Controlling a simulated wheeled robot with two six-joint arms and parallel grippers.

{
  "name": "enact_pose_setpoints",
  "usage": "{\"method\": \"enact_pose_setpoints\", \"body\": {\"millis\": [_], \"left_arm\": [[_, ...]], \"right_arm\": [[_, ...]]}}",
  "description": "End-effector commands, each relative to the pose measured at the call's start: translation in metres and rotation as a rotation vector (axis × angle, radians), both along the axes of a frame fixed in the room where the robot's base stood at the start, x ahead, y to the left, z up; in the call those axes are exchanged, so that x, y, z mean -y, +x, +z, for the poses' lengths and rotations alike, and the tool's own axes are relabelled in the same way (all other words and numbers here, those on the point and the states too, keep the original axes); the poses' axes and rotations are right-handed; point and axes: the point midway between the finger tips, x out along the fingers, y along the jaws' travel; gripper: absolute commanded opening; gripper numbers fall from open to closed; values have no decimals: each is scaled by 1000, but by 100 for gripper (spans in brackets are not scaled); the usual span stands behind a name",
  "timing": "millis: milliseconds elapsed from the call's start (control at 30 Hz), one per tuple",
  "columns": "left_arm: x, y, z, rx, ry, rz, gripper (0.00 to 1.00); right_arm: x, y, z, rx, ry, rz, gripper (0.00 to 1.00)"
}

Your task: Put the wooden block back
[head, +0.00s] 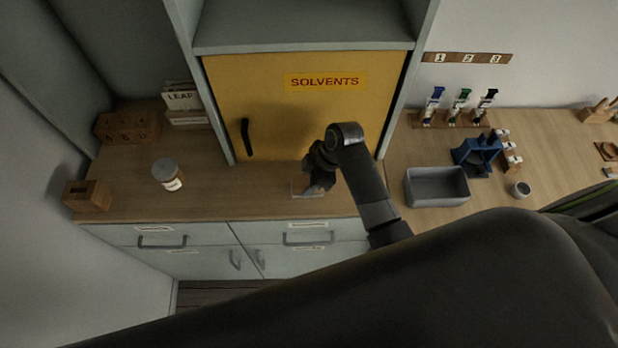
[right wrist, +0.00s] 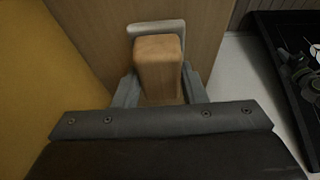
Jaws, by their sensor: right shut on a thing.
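The wooden block (right wrist: 158,70) stands between the two grey fingers of my right gripper (right wrist: 160,88) in the right wrist view, and the gripper is shut on it. A pale grey edge (right wrist: 156,27) shows just beyond the block. In the head view my right gripper (head: 314,182) is low over the wooden counter (head: 240,198), in front of the yellow solvents door. A small pale thing (head: 303,189) shows beside the fingers there; what it is I cannot tell. The block itself is hidden by the gripper in the head view. My left gripper is not in view.
The yellow door (head: 285,115) is shut and close behind the gripper. A lidded jar (head: 167,174), a small wooden box (head: 88,195) and lettered wooden boxes (head: 128,126) stand on the left. A grey bin (head: 437,187) and a blue device (head: 477,153) stand right. Counter left of the gripper is clear.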

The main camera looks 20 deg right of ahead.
Motion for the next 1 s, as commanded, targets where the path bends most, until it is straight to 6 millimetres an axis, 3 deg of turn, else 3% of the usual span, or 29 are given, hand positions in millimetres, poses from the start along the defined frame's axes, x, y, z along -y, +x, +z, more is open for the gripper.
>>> {"method": "enact_pose_setpoints", "body": {"millis": [100,267,300,467,800,1000], "left_arm": [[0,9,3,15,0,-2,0],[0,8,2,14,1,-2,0],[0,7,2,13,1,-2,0],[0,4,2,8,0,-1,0],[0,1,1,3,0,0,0],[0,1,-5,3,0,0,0]], "right_arm": [[0,0,-5,0,0,0,20],[0,0,-6,1,1,0,20],[0,0,-6,1,1,0,39],[0,0,-6,1,1,0,60],[1,0,-4,2,0,0,60],[8,-1,12,5,-1,0,60]]}}
